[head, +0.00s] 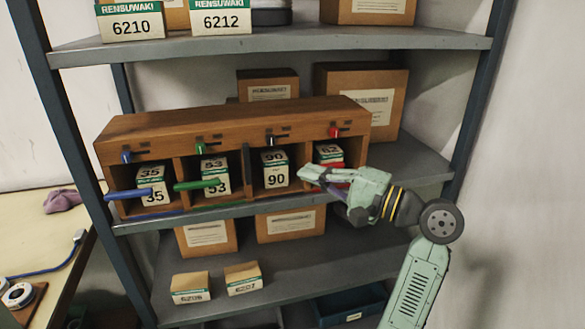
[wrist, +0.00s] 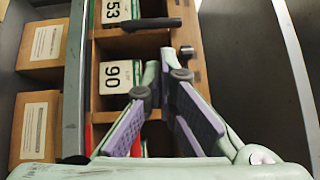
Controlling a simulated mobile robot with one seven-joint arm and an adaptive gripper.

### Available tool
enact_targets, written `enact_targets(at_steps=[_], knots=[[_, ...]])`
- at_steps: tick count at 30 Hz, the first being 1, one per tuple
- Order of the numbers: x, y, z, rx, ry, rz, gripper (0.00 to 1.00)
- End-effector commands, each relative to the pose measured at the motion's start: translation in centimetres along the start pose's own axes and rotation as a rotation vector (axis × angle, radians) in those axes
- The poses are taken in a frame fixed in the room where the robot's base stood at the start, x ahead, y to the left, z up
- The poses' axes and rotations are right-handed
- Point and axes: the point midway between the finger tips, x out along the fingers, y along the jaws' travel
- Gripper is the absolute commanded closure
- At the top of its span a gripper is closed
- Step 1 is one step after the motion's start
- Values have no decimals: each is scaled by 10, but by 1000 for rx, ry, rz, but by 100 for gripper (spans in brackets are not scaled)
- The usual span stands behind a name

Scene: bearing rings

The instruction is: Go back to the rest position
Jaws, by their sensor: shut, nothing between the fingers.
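My gripper (head: 312,176) is in front of the right end of a wooden rack (head: 225,125) in the head view. Its fingers are together and empty, and they partly cover the fourth compartment. In the wrist view my gripper (wrist: 160,65) shows its purple pads, with the tips near the rack's front. The compartments hold boxes marked 35 (head: 152,183), 53 (head: 214,168) and 90 (head: 275,170). A red-marked box (head: 328,152) stands in the fourth, its lower part hidden. A blue bar (head: 128,195) and a green bar (head: 197,185) stick out at the first two compartments.
The rack stands on a middle shelf (head: 405,168) between dark uprights. The upper shelf (head: 300,40) carries boxes marked 6210 (head: 131,24) and 6212 (head: 221,20). Cardboard boxes (head: 372,82) stand behind the rack. A bench (head: 35,225) is at left and a wall at right.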

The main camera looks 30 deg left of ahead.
Motion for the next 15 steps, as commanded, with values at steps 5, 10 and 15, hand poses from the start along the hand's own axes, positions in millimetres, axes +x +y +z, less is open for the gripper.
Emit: enact_targets(at_steps=[5,10,15], knots=[[-9,0,0,0,1,0,100],[-10,2,-3,-8,15,3,100],[-22,22,-41,-146,218,62,100]])
